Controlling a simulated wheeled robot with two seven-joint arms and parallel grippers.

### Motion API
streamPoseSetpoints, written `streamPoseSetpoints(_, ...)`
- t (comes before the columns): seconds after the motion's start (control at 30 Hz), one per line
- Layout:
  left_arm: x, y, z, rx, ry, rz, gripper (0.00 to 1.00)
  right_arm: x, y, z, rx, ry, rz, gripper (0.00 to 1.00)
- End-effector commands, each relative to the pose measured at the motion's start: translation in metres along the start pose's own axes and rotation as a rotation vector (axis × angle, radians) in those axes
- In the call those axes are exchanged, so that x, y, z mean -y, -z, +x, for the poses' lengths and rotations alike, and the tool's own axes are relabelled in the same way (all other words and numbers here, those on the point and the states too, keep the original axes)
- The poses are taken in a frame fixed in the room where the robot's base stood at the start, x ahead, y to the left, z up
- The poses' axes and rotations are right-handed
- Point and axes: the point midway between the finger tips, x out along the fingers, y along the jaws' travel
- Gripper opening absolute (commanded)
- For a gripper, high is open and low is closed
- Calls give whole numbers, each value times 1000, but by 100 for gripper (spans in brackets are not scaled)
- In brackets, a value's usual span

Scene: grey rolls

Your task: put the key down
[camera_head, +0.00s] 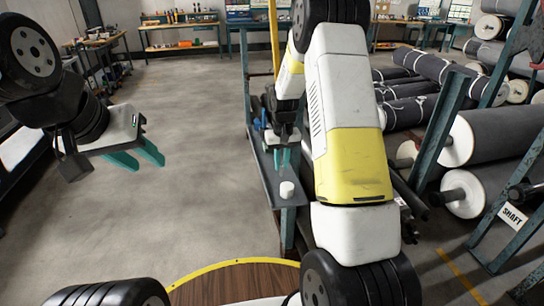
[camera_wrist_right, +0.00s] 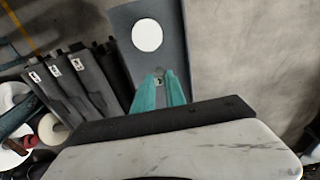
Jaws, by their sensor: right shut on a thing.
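My right gripper (camera_head: 281,160) is over the narrow grey bench (camera_head: 268,185), partly hidden by my own arm in the head view. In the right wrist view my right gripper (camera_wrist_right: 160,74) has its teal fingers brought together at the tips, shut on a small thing. A small greyish bit shows between the fingers, which I take for the key (camera_wrist_right: 160,83); its shape is too small to make out. Whether it touches the bench top (camera_wrist_right: 121,22) I cannot tell. My left gripper (camera_head: 148,165) is open and empty over the floor at the left.
A white round object (camera_head: 287,189) stands at the bench's near end; it also shows beyond the fingertips in the right wrist view (camera_wrist_right: 147,35). Blue items (camera_head: 263,118) lie farther back. Large grey rolls (camera_head: 497,140) in teal racks fill the right. The floor at left is clear.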

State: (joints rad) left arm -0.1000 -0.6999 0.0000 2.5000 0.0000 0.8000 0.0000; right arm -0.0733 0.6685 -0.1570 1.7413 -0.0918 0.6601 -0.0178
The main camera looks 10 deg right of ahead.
Motion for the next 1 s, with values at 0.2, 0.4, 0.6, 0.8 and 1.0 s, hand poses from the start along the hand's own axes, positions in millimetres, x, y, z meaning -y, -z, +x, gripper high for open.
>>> streamPoseSetpoints(0.2,0,0,0,0,0,0,36,-6,21,4,1,1,2,0)
streamPoseSetpoints(0.4,0,0,0,0,0,0,36,-7,25,21,5,1,1,0)
streamPoseSetpoints(0.6,0,0,0,0,0,0,36,-6,24,40,1,1,1,0)
streamPoseSetpoints(0.8,0,0,0,0,0,0,36,-7,24,40,2,1,2,28)
streamPoseSetpoints(1.0,0,0,0,0,0,0,36,-7,24,40,1,1,2,38)
